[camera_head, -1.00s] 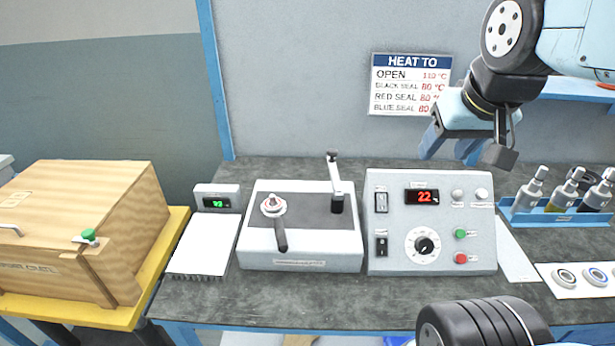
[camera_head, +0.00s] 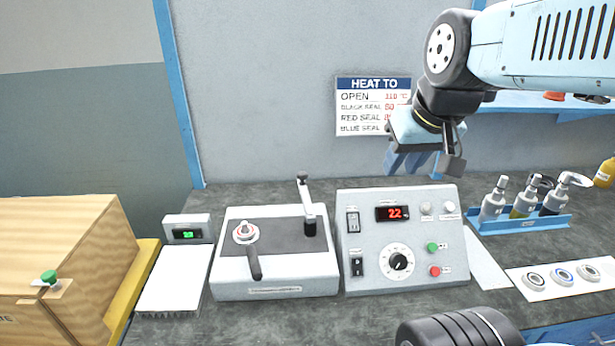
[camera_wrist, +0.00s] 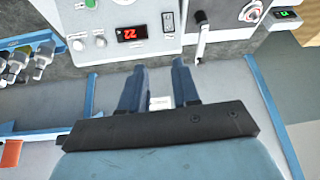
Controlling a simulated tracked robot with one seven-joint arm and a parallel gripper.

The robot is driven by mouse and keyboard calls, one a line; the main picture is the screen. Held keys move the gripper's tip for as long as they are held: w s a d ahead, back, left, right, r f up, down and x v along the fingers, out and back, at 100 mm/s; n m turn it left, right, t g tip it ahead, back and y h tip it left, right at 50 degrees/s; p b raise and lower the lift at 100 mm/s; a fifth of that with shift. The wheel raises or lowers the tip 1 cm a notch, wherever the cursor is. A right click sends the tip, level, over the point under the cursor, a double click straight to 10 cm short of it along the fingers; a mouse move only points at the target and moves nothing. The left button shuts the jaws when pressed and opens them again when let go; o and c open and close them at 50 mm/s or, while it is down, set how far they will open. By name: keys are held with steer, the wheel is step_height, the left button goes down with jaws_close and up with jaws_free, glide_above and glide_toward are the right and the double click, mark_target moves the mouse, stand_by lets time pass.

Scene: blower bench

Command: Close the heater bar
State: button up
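The grey bench unit (camera_head: 233,279) with a dark top plate stands left of the control box. A slim upright metal bar (camera_head: 305,197), seemingly the heater bar, stands raised at its right side, with a dark base. A round fitting (camera_head: 245,232) with a black handle sits on the plate's left. The bar also shows in the wrist view (camera_wrist: 202,38). My gripper (camera_head: 409,168) hangs above and behind the control box, to the right of the bar and apart from it. In the wrist view its two blue fingers (camera_wrist: 157,76) are spread, with nothing between them.
The control box (camera_head: 452,270) reads 22 in red. A small meter (camera_head: 187,229) and white pad (camera_head: 170,280) lie left, beside a wooden crate (camera_head: 95,240). Bottles in a blue rack (camera_head: 530,224) and rings on a white card (camera_head: 606,268) lie right. A sign (camera_head: 350,105) hangs behind.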

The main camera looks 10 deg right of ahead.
mark_target(305, 192)
steer(key=w+f+y, duration=0.1)
steer(key=w, duration=0.3)
steer(key=w+a+f+y, duration=0.1)
steer(key=w, duration=0.2)
steer(key=w+a+f+n+g, duration=0.1)
steer(key=w, duration=0.3)
steer(key=shift+w+a+y, duration=0.1)
steer(key=shift+w+y, duration=0.25)
steer(key=shift+y, duration=0.05)
jaws_close()
steer(key=w+d+f+y, duration=0.1)
steer(key=w+f, duration=0.2)
steer(key=w, duration=0.4)
steer(key=w+d+f+y, duration=0.1)
steer(key=w+f+y, duration=0.1)
steer(key=w+f, duration=0.3)
steer(key=w+a+f, duration=0.5)
steer(key=a+f, duration=0.1)
steer(key=a, duration=0.2)
steer(key=shift+a+f, duration=0.3)
